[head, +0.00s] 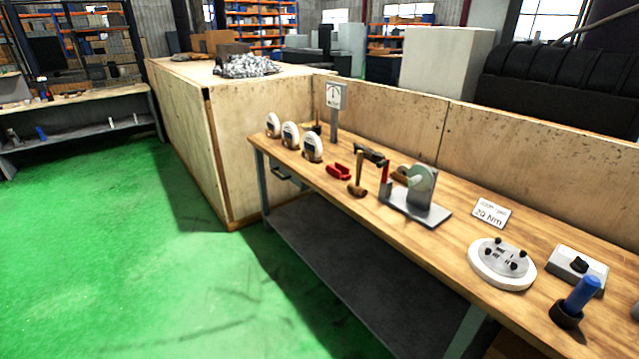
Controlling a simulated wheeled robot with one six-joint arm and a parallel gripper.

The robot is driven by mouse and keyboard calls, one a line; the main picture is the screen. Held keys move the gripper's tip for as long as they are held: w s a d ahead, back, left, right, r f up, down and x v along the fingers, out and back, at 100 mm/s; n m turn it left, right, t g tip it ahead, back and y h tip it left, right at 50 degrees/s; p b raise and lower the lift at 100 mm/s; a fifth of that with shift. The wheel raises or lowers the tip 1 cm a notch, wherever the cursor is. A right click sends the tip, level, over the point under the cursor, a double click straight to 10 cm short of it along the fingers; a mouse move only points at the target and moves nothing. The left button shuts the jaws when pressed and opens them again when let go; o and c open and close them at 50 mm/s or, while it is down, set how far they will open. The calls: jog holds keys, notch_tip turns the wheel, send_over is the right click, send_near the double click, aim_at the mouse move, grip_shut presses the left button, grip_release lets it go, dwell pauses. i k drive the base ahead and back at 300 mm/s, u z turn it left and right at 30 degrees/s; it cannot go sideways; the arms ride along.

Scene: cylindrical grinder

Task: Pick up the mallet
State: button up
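A mallet (358,188) stands on the wooden workbench (455,262), head down, with its light wooden handle pointing up. Its brown head rests on the bench top near the front edge, just left of a grey stand with a pale green disc (420,180). A red object (339,172) lies to its left. A dark tool, too small to make out, shows just behind the handle. My gripper is not in view.
Three white round gauges (290,135) stand at the bench's far left end. A white round plate (502,263), a grey box (577,266), a blue-handled tool (580,295) and a "20 Nm" sign (491,213) occupy the right. The green floor (150,260) in front is clear.

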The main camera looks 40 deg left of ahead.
aim_at(354, 186)
jog(key=u, duration=2.1)
jog(key=k, duration=1.05)
jog(key=u, duration=0.85)
jog(key=i, duration=2.65)
jog(key=z, duration=0.7)
jog(key=i, duration=2)
jog(key=z, duration=1.2)
jog(key=i, duration=1)
jog(key=z, duration=1.05)
